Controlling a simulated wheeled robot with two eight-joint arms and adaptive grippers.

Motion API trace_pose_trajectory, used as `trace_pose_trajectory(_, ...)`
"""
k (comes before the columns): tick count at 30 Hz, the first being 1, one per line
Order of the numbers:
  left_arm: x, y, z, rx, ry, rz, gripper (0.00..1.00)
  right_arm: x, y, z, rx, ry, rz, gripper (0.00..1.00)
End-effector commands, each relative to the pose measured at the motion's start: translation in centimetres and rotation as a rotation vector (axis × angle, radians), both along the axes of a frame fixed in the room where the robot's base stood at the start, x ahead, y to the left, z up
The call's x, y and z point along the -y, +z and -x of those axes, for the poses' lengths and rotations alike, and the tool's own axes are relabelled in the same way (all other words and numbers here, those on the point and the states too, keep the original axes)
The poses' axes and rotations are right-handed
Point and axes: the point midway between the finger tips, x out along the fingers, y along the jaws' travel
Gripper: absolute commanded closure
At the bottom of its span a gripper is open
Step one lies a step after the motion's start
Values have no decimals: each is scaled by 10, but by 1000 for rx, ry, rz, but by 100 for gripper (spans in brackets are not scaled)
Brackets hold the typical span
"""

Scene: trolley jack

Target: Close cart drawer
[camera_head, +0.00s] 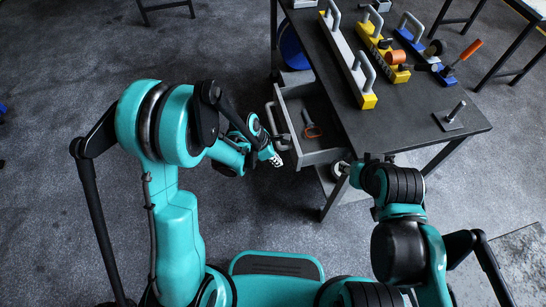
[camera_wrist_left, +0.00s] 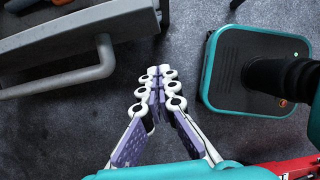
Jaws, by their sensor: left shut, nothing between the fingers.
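The grey cart drawer (camera_head: 325,156) stands pulled out from the left side of the dark-topped cart (camera_head: 402,128). Its bar handle (camera_head: 271,121) is on the drawer's left-facing front; the drawer (camera_wrist_left: 60,42) and handle (camera_wrist_left: 104,52) also show at the upper left of the left wrist view. My left gripper (camera_head: 277,160) is shut and empty, just left of the drawer's near front corner. In the left wrist view its fingertips (camera_wrist_left: 157,72) meet over the floor, apart from the handle. My right gripper (camera_head: 340,170) is by the cart's near edge, partly hidden by its arm.
A tool with an orange ring (camera_head: 312,131) lies in the drawer. Yellow and blue bar-shaped devices (camera_head: 378,48) stand on the cart top, with an orange-handled tool (camera_head: 461,56). A blue bin (camera_head: 291,46) is under the cart. The floor left of the drawer is clear.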

Motion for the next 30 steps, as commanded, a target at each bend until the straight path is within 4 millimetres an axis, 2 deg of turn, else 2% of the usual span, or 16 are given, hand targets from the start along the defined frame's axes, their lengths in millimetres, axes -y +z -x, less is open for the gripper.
trace_pose_trajectory(1,5,-15,-2,0,-2,0,100,0,-8,0,0,0,0,60)
trace_pose_trajectory(4,11,-32,-4,1,-2,0,100,0,-15,0,0,0,0,60)
trace_pose_trajectory(6,25,-27,-7,1,-4,1,100,0,-15,0,0,0,0,60)
trace_pose_trajectory(12,44,-26,-14,1,-3,0,100,0,-19,0,0,0,0,60)
trace_pose_trajectory(30,55,-25,-17,1,-2,0,100,0,-20,0,0,0,0,60)
